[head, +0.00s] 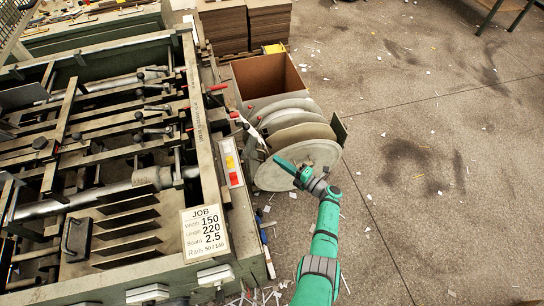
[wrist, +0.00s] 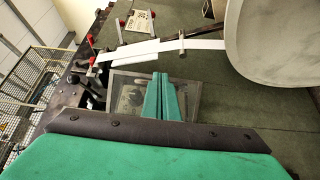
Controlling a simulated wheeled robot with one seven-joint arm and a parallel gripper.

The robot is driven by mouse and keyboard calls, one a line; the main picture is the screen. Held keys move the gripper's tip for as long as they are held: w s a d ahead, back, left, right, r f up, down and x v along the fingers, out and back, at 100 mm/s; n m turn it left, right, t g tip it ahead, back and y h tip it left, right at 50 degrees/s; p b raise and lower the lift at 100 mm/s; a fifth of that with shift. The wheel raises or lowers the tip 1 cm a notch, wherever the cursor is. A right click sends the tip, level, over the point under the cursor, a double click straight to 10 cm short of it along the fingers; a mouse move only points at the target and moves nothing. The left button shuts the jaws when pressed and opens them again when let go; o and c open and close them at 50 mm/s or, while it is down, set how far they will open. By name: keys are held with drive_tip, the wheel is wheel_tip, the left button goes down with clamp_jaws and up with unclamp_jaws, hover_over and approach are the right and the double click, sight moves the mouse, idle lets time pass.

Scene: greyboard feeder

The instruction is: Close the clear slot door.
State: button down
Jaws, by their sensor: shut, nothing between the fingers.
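A clear panel (wrist: 125,98), which looks like the slot door, shows in the wrist view just behind my fingers. It has a pale edge, and dark parts show through it. My gripper (wrist: 160,80) is shut and empty, with its two green fingers together in front of the panel and hiding its middle. I cannot tell whether they touch it, or how far open the door stands. In the head view my gripper (head: 283,164) is at the machine's right side, over the large grey disc (head: 300,165). I cannot make out the clear door in that view.
The feeder machine (head: 205,150) with rails and levers fills the left. A JOB card (head: 205,232) hangs at its front corner. Several discs stand beside an open brown box (head: 268,76). In the wrist view, a white strip (wrist: 165,47) lies beyond my fingers. The floor at right is open.

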drive_tip(key=v, duration=0.5)
drive_tip(key=m+t+h, duration=0.6)
drive_tip(key=m+h, duration=0.1)
drive_tip(key=h, duration=0.1)
approach(265, 158)
drive_tip(key=x, duration=0.6)
drive_tip(key=shift+w+a+r, duration=0.1)
drive_tip(key=shift+w+r, duration=0.05)
drive_tip(key=shift+w, duration=0.05)
idle(0.4)
